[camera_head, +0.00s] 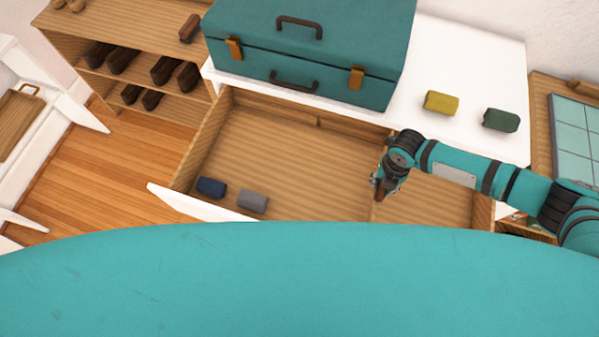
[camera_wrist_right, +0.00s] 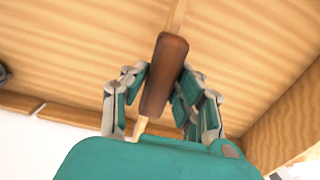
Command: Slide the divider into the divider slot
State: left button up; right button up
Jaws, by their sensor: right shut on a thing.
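The divider (camera_wrist_right: 165,75) is a thin pale wooden strip with a dark brown grip on its upper edge. My right gripper (camera_head: 379,187) is shut on the brown grip, with its fingers on both sides of it in the wrist view. The divider stands in the right part of the open wooden drawer (camera_head: 290,160), running front to back. A small wooden piece on the drawer's back wall (camera_head: 318,122) may mark the slot; I cannot tell. The divider's lower edge is hidden, so its seating is unclear. My left gripper is not in view.
A navy roll (camera_head: 211,187) and a grey roll (camera_head: 253,201) lie at the drawer's front left. A teal case (camera_head: 310,50), a yellow roll (camera_head: 441,102) and a green roll (camera_head: 500,120) rest on the white top. The drawer's middle is clear.

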jog(key=shift+f, duration=0.2)
jog(key=shift+f+b, duration=0.95)
jog(key=shift+f, duration=0.1)
jog(key=o, duration=1)
jog(key=shift+o, duration=0.2)
notch_tip(320, 180, up, 12)
jog(key=shift+r, duration=0.1)
